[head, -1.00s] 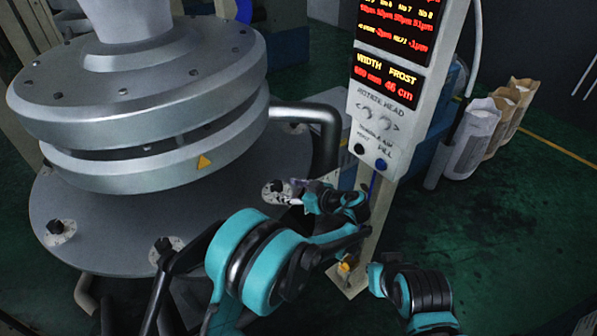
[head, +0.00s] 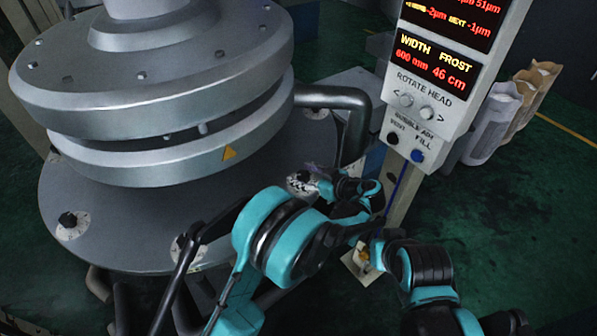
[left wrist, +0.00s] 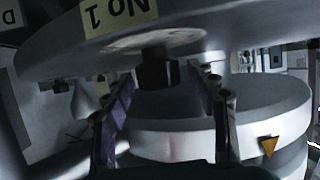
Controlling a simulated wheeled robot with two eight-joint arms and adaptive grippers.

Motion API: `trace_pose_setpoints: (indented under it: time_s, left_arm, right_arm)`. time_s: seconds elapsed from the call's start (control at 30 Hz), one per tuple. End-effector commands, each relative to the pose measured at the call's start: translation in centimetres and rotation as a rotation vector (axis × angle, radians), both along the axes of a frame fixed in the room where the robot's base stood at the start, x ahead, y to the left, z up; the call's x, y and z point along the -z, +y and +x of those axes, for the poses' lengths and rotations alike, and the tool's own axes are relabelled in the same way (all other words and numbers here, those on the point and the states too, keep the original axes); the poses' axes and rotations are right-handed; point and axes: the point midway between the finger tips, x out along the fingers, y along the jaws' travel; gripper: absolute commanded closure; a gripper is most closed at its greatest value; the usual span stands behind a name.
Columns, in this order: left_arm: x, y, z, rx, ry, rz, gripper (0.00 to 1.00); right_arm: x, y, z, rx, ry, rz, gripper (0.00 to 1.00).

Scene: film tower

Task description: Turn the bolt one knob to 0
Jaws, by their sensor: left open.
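The bolt one knob is a small dark knob (head: 299,178) on a pale dial at the right edge of the round grey plate. In the left wrist view the dark knob (left wrist: 157,72) hangs upside down below a "No 1" label (left wrist: 117,12). My left gripper (head: 314,186) is beside the knob in the head view. The dial's marks cannot be read. My right arm shows at lower right, but its fingers cannot be made out.
The grey film tower (head: 150,80) rises over the plate (head: 110,225). Other dark knobs (head: 68,219) sit along its rim. A control panel (head: 440,75) on a post stands right of the left gripper. Paper sacks (head: 495,120) stand behind it on open green floor.

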Motion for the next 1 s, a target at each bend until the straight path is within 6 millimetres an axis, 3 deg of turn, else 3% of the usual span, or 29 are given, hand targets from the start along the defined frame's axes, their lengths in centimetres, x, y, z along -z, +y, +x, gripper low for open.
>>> trace_pose_setpoints:
  time_s: [0.1,0.3,0.67,1.0]
  left_arm:
    - [0.0,0.0,0.0,0.0,0.0,0.0,0.42]
    - [0.0,0.0,0.0,0.0,0.0,0.0,0.93]
    - [0.0,0.1,0.0,0.043,0.0,0.001,0.93]
    - [0.1,0.3,-0.1,0.266,-0.002,0.0,0.93]
  right_arm:
    - [0.0,0.0,0.0,0.0,0.0,0.0,1.0]
    - [0.0,0.0,0.0,0.0,0.0,0.0,1.0]
    - [0.2,0.0,0.0,0.0,0.0,0.0,1.0]
    - [1.0,0.0,0.0,0.0,0.0,0.0,1.0]
